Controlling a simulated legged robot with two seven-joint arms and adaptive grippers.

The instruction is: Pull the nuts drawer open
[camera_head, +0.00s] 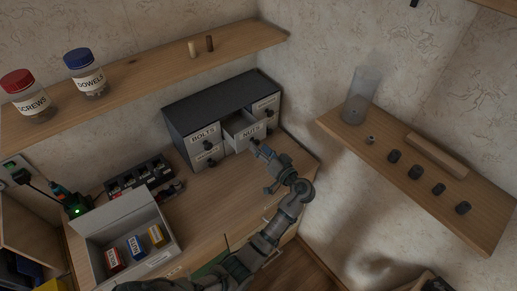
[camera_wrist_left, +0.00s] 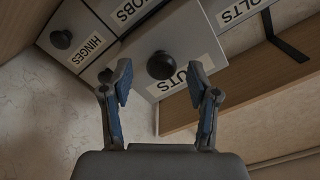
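The grey cabinet (camera_head: 215,106) stands at the back of the wooden worktop. Its nuts drawer (camera_head: 250,131) sticks out partway, and its inside shows from above. In the left wrist view the nuts drawer (camera_wrist_left: 186,38) has a round black knob (camera_wrist_left: 161,65), with its label partly hidden by a finger. My left gripper (camera_head: 260,149) is just in front of this drawer. In the left wrist view the left gripper (camera_wrist_left: 160,82) is open, with the knob between and beyond its blue-padded fingertips; neither finger appears to touch it.
The bolts drawer (camera_head: 204,134) beside it and the hinges drawer (camera_wrist_left: 75,36) appear closed. An open box (camera_head: 120,222) with small cartons and a black organizer (camera_head: 136,178) stand left on the worktop. A shelf (camera_head: 440,184) with small parts is at right.

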